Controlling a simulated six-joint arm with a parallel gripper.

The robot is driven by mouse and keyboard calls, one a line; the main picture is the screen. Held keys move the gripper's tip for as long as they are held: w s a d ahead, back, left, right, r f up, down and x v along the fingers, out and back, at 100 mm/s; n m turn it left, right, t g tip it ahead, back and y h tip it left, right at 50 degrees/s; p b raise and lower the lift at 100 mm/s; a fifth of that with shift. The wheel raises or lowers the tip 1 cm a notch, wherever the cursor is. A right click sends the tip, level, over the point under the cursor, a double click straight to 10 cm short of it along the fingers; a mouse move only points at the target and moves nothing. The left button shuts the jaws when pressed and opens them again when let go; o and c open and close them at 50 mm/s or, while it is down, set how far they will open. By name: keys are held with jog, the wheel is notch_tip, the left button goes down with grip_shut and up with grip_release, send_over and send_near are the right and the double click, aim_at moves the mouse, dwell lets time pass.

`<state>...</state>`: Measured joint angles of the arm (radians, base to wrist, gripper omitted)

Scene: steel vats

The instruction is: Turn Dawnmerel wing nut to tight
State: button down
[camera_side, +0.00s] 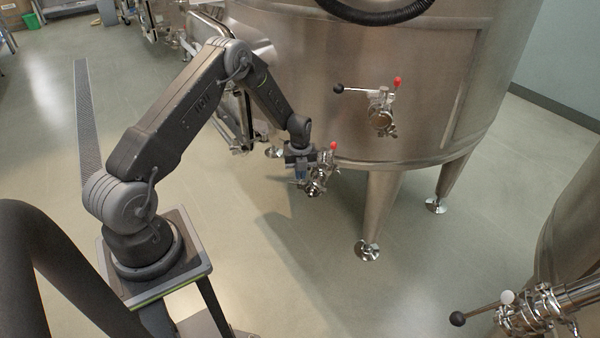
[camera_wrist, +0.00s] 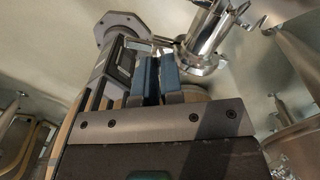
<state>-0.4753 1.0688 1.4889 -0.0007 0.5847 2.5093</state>
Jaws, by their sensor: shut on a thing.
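My gripper (camera_side: 303,175) is at the steel valve and clamp assembly (camera_side: 318,182) low on the large vat's side, below a red knob (camera_side: 333,146). In the wrist view the blue jaw pads (camera_wrist: 158,72) are closed together, with the tips at a small metal piece (camera_wrist: 164,43) beside the bright pipe clamp (camera_wrist: 205,55). I take this piece to be the wing nut. The jaws are shut on it, and they hide most of it. No Dawnmerel label is readable, and how tight the nut is cannot be seen.
The large steel vat (camera_side: 330,90) stands on legs right behind the work. A second valve (camera_side: 381,118) with a black-ended handle sits higher to the right. Another valve assembly (camera_side: 540,312) is at the lower right. The floor in front (camera_side: 290,270) is clear.

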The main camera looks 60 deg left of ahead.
jog(key=shift+m, duration=0.8)
jog(key=c, duration=1.5)
grip_release()
jog(key=shift+c, duration=0.2)
notch_tip(320, 180, up, 14)
